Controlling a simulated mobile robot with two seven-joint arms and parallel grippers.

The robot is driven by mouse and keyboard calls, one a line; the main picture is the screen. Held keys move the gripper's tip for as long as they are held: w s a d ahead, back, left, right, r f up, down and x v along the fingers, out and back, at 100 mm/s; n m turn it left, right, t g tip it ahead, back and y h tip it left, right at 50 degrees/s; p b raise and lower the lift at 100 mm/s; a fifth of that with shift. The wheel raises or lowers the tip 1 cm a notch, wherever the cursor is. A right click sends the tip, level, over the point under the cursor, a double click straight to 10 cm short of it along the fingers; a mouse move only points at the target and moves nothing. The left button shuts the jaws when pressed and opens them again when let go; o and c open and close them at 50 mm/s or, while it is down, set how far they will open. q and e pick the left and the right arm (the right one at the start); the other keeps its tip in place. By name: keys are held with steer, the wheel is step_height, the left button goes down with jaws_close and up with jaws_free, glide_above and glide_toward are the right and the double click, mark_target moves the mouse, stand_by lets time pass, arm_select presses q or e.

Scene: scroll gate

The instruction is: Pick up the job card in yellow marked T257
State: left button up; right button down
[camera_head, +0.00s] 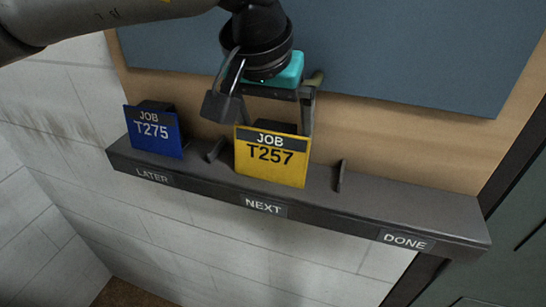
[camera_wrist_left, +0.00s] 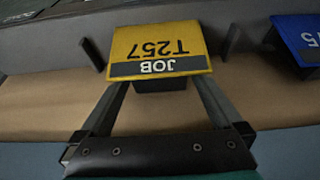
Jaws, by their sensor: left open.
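The yellow job card (camera_head: 270,157) marked T257 stands in the middle section of the dark shelf, its face to the front. In the left wrist view the yellow card (camera_wrist_left: 160,45) appears upside down, with a dark block (camera_wrist_left: 160,85) at its back. My left gripper (camera_head: 276,122) is open just above and behind the card. In the left wrist view its two fingers (camera_wrist_left: 160,92) reach toward the card, one on each side of the dark block. The fingertips are partly hidden at the card's edge, and I cannot tell whether they touch it. My right gripper is not in view.
A blue card (camera_head: 153,132) marked T275 stands in the LATER section at the left; it also shows in the left wrist view (camera_wrist_left: 300,40). Low dividers (camera_head: 340,176) split the shelf (camera_head: 420,213). The DONE section at the right is empty. A board (camera_head: 400,50) rises behind.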

arm_select(q)
steer(key=c, duration=1.3)
steer(key=shift+r, duration=0.15)
